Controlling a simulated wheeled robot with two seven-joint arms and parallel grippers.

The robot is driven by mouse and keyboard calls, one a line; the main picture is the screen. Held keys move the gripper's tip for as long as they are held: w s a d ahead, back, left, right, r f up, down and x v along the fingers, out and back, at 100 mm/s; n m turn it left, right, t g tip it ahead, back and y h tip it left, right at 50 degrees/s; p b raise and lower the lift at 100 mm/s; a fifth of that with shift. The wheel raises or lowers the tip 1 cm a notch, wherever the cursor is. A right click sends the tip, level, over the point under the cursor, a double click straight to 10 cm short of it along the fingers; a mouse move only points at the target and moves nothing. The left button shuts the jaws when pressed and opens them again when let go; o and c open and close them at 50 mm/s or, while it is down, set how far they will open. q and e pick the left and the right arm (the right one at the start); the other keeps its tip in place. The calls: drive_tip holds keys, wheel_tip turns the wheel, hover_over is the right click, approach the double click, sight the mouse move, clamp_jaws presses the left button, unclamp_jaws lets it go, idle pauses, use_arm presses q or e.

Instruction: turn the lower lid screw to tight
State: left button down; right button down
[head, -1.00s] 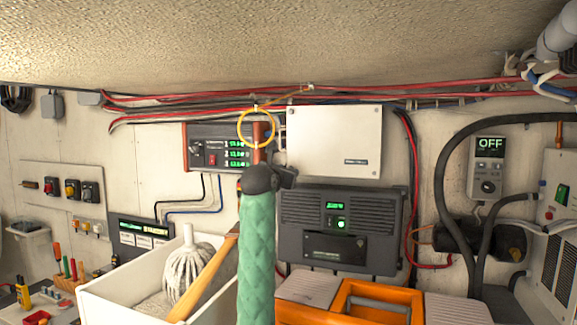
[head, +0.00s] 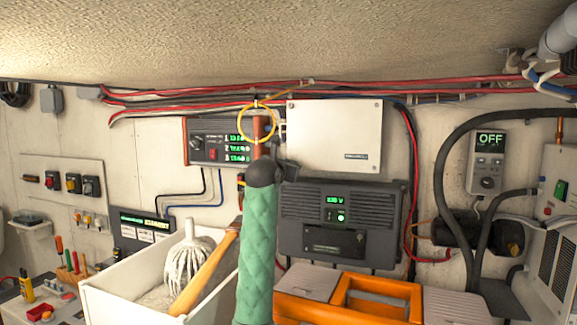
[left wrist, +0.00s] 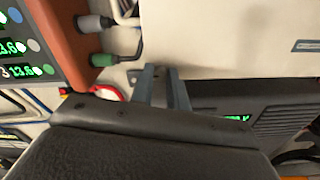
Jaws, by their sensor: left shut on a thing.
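The white box (head: 335,135) with a flat lid hangs on the wall, with small screws at its right corners; its lower edge also shows in the left wrist view (left wrist: 225,45). My left gripper (head: 290,170) is at the box's lower left corner, at the end of my green-sleeved arm. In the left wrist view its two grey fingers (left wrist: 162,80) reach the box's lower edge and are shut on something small. I take this to be the lower lid screw, but the fingers hide it, so its angle cannot be read. My right gripper is not in view.
A dark charger unit (head: 341,225) sits just below the box. A red-ended display panel (head: 220,142) and a yellow cable loop (head: 258,123) are close on the left. A white bin (head: 125,285) with a mop and an orange crate (head: 350,300) stand below.

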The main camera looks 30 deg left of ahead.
use_arm(q)
drive_tip(key=shift+d+f+m+b, duration=0.1)
drive_tip(key=shift+m+b, duration=1.55)
drive_tip(key=shift+m, duration=2.8)
drive_tip(key=shift+f+m+b, duration=0.1)
drive_tip(key=shift+m+b, duration=1.55)
drive_tip(key=shift+m, duration=2.8)
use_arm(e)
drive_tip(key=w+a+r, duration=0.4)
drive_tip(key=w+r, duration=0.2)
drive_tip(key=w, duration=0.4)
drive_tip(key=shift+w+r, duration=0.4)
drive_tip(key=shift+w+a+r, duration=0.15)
use_arm(q)
drive_tip(key=c, duration=1.4)
unclamp_jaws()
drive_tip(key=shift+w, duration=0.1)
